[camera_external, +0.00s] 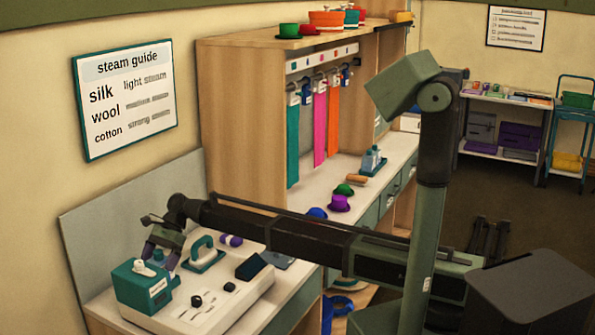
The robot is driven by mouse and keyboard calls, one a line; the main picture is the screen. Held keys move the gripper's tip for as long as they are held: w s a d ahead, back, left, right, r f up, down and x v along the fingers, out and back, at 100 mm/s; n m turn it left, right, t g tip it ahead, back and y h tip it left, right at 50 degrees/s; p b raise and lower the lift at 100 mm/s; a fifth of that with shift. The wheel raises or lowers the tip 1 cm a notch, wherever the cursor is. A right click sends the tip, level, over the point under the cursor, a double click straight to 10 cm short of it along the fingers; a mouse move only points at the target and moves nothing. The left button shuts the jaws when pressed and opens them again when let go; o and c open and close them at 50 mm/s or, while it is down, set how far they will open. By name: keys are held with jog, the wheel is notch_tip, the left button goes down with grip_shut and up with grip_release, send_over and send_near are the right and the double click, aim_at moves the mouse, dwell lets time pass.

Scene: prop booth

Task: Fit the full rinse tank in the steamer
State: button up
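A teal tank (137,287) with a white label and a pale cap on top sits at the left end of the white steamer base (212,305). The label is too small to read, so I cannot tell whether this is the rinse tank or how full it is. The steamer has dark knobs and a dark sloped panel (254,266) on top.
A teal iron-like tool (203,254) and a purple roll (231,240) lie behind the steamer. Small hats (339,203) stand farther along the counter, by a wooden cabinet (240,120) with hanging coloured strips. My forearm spans above the counter's front.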

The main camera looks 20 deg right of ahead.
jog(key=p+v, duration=0.7)
jog(key=v, duration=0.3)
jog(key=shift+d+r+p, duration=0.2)
jog(key=shift+r+p, duration=0.1)
jog(key=shift+r, duration=0.05)
jog(key=shift+w, duration=0.1)
